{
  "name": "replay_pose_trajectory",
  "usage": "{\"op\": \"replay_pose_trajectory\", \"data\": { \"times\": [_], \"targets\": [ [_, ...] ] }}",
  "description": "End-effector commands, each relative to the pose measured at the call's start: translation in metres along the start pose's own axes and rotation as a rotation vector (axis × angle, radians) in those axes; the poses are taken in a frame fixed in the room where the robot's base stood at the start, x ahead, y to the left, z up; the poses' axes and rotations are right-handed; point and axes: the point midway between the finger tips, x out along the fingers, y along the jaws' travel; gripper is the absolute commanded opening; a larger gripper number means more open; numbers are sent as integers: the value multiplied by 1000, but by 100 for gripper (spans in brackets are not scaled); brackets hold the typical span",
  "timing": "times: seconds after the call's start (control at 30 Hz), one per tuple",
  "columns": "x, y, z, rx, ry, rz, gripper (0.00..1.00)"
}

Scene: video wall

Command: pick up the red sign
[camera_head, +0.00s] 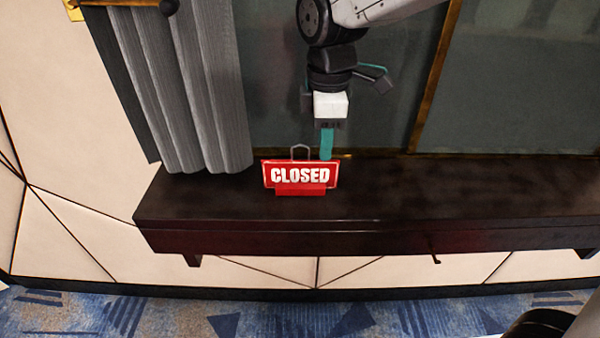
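The red sign (300,176) with white "CLOSED" lettering stands near the left part of a dark wooden ledge (420,200). A thin grey loop rises from its top edge. My gripper (327,146) points down over the ledge, at the upper right of the sign. Its teal finger end appears close beside the loop and behind the sign's top right edge. I cannot tell whether it touches the sign. Only one finger shows clearly, so the opening between the fingers cannot be made out. The sign appears to rest on the ledge.
A grey curtain (190,90) hangs left of the sign, down to the ledge. Dark glass panes (510,90) with gold frames stand behind. The ledge to the right of the sign is bare. Blue patterned carpet (250,315) lies below.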

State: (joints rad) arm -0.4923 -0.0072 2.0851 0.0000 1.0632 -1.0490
Motion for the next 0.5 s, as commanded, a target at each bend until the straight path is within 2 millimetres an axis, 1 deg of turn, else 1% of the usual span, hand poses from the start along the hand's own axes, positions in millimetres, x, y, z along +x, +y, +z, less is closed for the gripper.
{"op": "replay_pose_trajectory", "data": {
  "times": [0.03,0.17,0.3,0.4,0.5],
  "targets": [
    [6,-1,1,1,-2,-3,31],
    [22,-2,1,2,-2,-3,31],
    [44,-3,2,3,-2,-3,31],
    [55,-3,2,4,-1,-2,31],
    [59,-3,2,4,-1,-1,31]
  ]
}}
